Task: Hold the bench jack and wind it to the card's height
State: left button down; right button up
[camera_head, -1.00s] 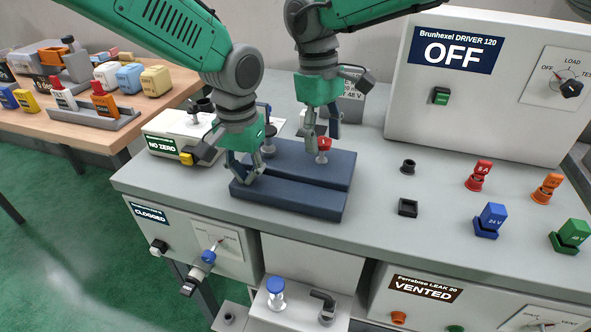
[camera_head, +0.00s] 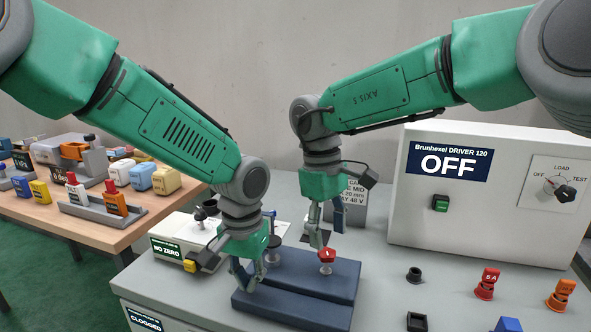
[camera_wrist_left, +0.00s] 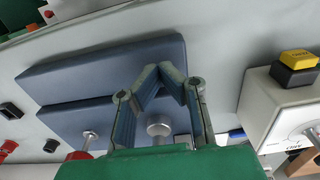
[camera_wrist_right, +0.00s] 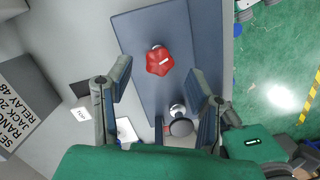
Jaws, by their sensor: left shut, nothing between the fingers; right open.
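The bench jack is a pair of long blue-grey slabs (camera_head: 300,304) lying side by side on the bench. A red knob (camera_head: 326,255) on a short metal stem stands on the rear slab; it also shows in the right wrist view (camera_wrist_right: 159,61). A dark-topped post (camera_head: 273,243) stands near the slabs' left end. My left gripper (camera_head: 246,275) is shut and empty at that left end; whether it touches is unclear. Its fingertips (camera_wrist_left: 163,72) meet in the left wrist view. My right gripper (camera_head: 327,228) is open just above the red knob. A card (camera_head: 354,200) stands behind, partly hidden.
The driver box (camera_head: 400,222) reading OFF stands at the right. A NO ZERO instrument (camera_head: 180,248) is close to my left gripper. Sockets and coloured plugs (camera_head: 487,284) occupy the bench's right side. A wooden table (camera_head: 125,225) with several parts stands at the left.

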pick_arm(q)
jog(key=shift+r+p, duration=2.5)
jog(key=shift+r, duration=0.25)
jog(key=shift+f, duration=0.1)
pick_arm(e)
notch_tip(320, 180, up, 6)
jog(key=shift+f, duration=0.2)
pick_arm(q)
jog(key=shift+f, duration=0.1)
pick_arm(e)
jog(key=shift+s+f, duration=0.1)
jog(key=shift+f, duration=0.05)
